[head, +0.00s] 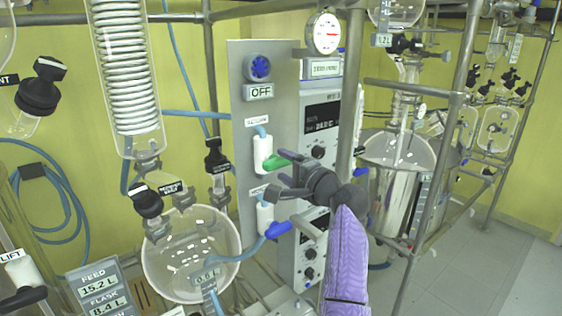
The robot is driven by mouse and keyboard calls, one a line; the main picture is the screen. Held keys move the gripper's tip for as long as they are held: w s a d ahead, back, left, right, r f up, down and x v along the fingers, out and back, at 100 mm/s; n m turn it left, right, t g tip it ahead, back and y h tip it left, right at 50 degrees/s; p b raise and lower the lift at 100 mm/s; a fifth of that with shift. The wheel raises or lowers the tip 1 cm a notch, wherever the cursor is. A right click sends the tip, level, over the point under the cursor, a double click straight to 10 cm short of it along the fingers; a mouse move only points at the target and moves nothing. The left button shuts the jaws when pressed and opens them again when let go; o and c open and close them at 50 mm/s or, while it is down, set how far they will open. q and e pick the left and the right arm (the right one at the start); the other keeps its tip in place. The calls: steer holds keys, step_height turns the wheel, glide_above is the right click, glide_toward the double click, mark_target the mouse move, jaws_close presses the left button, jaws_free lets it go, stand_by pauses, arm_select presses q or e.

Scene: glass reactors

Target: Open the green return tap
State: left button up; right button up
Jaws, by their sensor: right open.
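The green return tap (271,163) is a green lever on a white valve body (262,150), on the front of the grey panel (238,150), with a blue hose entering from above. My right gripper (281,174), dark grey at the end of a purple-sleeved arm, reaches in from the lower right. Its jaws are open and point left, close to the green lever. The fingers partly overlap the lever's right end; I cannot tell whether they touch it. My left gripper is not in view.
A second white valve with a blue lever (278,230) sits just below. A steel post (348,90) rises close to the right. A blue knob (260,67) above an OFF display and a pressure gauge (327,33) are higher up. A round glass flask (190,255) stands left.

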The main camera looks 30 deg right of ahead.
steer(key=shift+w, duration=0.95)
jaws_close()
